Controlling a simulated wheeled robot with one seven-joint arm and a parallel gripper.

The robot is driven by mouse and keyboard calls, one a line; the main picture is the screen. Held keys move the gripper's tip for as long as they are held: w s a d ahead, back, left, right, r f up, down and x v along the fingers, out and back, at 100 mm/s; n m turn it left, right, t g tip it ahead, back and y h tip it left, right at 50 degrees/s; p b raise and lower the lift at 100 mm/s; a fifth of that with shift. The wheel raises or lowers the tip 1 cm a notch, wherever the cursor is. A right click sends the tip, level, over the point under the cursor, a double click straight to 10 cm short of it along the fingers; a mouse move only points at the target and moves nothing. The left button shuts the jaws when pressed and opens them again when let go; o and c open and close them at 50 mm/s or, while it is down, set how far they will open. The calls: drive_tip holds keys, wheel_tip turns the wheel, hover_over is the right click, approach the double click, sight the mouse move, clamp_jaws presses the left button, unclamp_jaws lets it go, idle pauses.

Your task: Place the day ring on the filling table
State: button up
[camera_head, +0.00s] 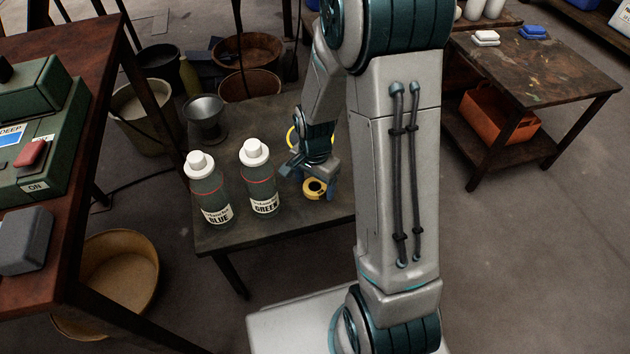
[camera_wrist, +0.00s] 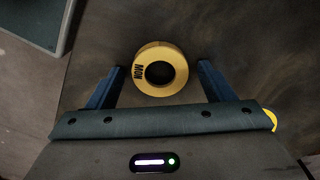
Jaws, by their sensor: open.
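A yellow day ring (camera_wrist: 160,50) marked MON lies flat on a low dark table (camera_head: 270,233). It also shows in the head view (camera_head: 315,196), under my gripper (camera_head: 310,182). My gripper is open, and in the wrist view its two blue fingers (camera_wrist: 160,70) stand on either side of the ring with a gap to each. The ring is not held. A second yellow ring-like thing (camera_head: 292,138) shows behind my wrist, mostly hidden. Which table is the filling table cannot be told for certain.
Two bottles, BLUE (camera_head: 209,194) and GREEN (camera_head: 260,182), stand left of my gripper. A grey funnel-like vessel (camera_head: 206,117) is behind them. A red-brown table (camera_head: 103,80) with a green control box (camera_head: 50,150) is at left. Another table (camera_head: 540,75) stands at right across open floor.

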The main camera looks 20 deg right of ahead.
wheel_tip(320, 180, up, 12)
drive_tip(key=p, duration=0.5)
drive_tip(key=s+r+n+t, duration=0.1)
drive_tip(key=s+r+n, duration=0.8)
drive_tip(key=s, duration=0.4)
drive_tip(key=shift+s+a+r+n, duration=0.15)
drive_tip(key=shift+s+r+n, duration=0.25)
drive_tip(key=shift+n, duration=0.5)
